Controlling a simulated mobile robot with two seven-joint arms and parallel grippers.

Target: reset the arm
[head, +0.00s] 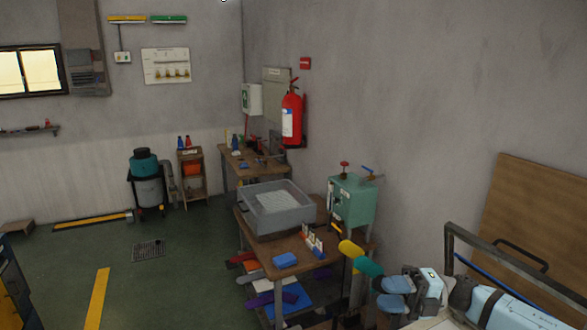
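My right gripper (412,287) is at the lower right, on the light-blue arm that comes in from the right edge. Two rounded blue pieces show at its end, and I cannot tell whether they are its fingers or things behind it. Its opening is not clear, and I see nothing surely held. A yellow rounded form (350,249) and a teal one (369,267) stand just left of and beyond it. My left gripper is not in view.
A green cabinet (352,200) stands by the right wall. A wooden panel (535,220) and dark rail are near my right arm. The green floor at left is mostly clear.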

